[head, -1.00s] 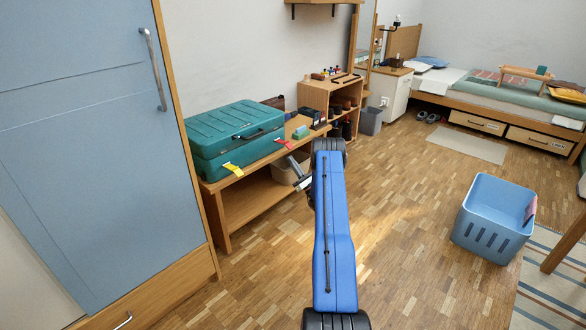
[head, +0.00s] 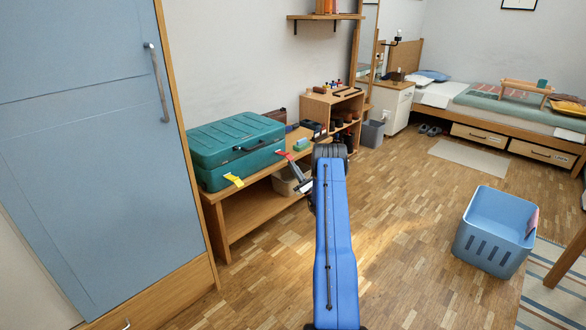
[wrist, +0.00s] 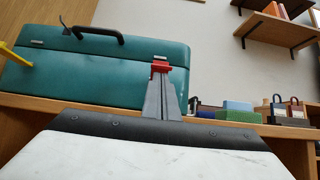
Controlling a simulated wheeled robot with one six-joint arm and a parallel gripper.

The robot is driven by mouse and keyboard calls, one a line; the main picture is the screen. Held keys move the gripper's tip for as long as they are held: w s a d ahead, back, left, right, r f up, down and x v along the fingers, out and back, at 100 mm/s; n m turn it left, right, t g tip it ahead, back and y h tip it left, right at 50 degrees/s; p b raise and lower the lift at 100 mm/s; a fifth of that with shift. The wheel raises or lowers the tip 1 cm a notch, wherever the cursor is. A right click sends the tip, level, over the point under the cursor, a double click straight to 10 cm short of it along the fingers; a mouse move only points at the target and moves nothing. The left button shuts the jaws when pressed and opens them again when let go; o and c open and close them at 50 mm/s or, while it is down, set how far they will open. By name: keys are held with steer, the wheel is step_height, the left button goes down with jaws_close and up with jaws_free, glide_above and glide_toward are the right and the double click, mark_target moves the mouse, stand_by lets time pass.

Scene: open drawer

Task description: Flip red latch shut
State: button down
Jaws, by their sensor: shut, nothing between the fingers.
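A teal case (head: 236,143) lies closed on the wooden bench by the wall; it fills the upper left of the wrist view (wrist: 90,72). A red latch (head: 284,155) sticks out from the right part of its front. A yellow latch (head: 234,180) sticks out at the left part of the front. My gripper (head: 300,186) is shut and empty, just in front of and below the red latch. In the wrist view its closed fingers (wrist: 161,82) point up at the red latch (wrist: 160,67) and overlap its lower part; I cannot tell whether they touch.
Green and blue blocks (wrist: 238,111) and small dark items sit on the bench right of the case. A bin (head: 288,180) stands on the bench's lower shelf. A tall blue cabinet (head: 95,150) is at the left. A blue basket (head: 495,232) stands on the open floor at the right.

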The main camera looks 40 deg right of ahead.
steer(key=shift+r, duration=0.15)
steer(key=shift+s+r+g, duration=0.1)
steer(key=shift+r+g, duration=0.05)
steer(key=shift+g, duration=0.45)
steer(key=shift+s+r+g+h, duration=0.1)
steer(key=shift+r+g+h, duration=0.2)
steer(key=shift+g, duration=0.2)
